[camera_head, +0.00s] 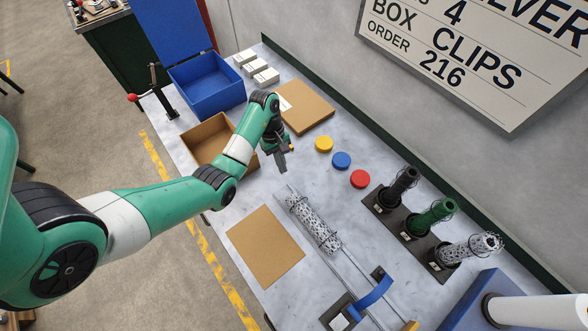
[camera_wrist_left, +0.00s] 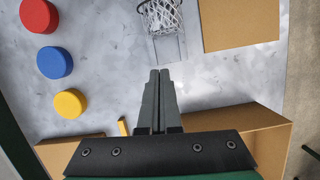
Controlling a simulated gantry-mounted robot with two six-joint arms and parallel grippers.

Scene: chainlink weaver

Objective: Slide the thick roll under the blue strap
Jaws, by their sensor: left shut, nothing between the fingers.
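The thick roll (camera_head: 315,224) is a silvery wire-mesh cylinder lying on two parallel rails in the head view. Its near end shows as an open mesh ring at the top of the left wrist view (camera_wrist_left: 161,16). The blue strap (camera_head: 374,294) arches over the rails farther down, beyond the roll's lower end and apart from it. My left gripper (camera_head: 282,166) is shut and empty, above the table just off the roll's upper end. Its closed fingers (camera_wrist_left: 159,75) point toward the roll in the left wrist view. My right gripper is not in view.
A flat brown sheet (camera_head: 265,246) lies left of the rails. Yellow (camera_head: 324,144), blue (camera_head: 341,160) and red (camera_head: 360,179) discs lie to the right. Black, green and silver mesh rolls stand on holders farther right. An open cardboard box (camera_head: 205,137) and blue bin (camera_head: 212,88) are behind.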

